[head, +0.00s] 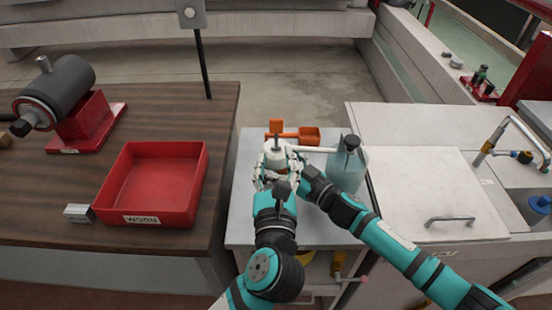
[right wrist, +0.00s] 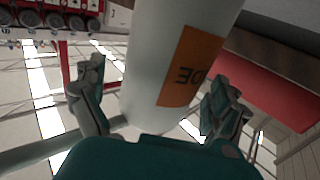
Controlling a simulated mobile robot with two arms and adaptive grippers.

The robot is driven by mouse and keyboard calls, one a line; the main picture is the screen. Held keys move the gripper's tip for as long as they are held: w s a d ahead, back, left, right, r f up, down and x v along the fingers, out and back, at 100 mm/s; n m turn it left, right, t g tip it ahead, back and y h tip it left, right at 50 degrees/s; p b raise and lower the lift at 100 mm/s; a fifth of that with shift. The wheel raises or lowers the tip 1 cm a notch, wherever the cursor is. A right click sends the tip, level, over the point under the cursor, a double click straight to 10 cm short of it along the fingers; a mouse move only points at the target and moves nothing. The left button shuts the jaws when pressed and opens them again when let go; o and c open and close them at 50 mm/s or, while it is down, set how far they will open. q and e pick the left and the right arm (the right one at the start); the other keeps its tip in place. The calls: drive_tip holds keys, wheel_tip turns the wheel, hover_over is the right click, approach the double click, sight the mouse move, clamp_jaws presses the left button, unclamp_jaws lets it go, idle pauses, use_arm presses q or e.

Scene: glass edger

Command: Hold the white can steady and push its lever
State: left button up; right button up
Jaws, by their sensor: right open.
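The white can (head: 275,154) stands on the small grey table in the head view, with an orange tab (head: 276,126), perhaps its lever, at its top. A pale spout-like bar reaches right from it. My right gripper (head: 296,165) is open at the can's right side. In the right wrist view, the white can (right wrist: 165,70) with an orange label fills the space between the spread fingers of my right gripper (right wrist: 155,105). My left gripper (head: 268,178) is at the can's near left side; its fingers overlap the can and their opening is unclear. The can's lower part is hidden.
A blue-grey bottle (head: 347,170) with a dark cap stands close right of the can. A small orange bin (head: 309,135) lies behind. A red tray (head: 106,190) sits on the wooden bench at left. A white counter (head: 425,180) with a sink is at right.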

drive_tip(key=shift+w+a, duration=0.35)
drive_tip(key=shift+a, duration=0.05)
drive_tip(key=c, duration=1.6)
drive_tip(key=o, duration=0.9)
drive_tip(key=shift+c, duration=0.2)
drive_tip(key=c, duration=0.5)
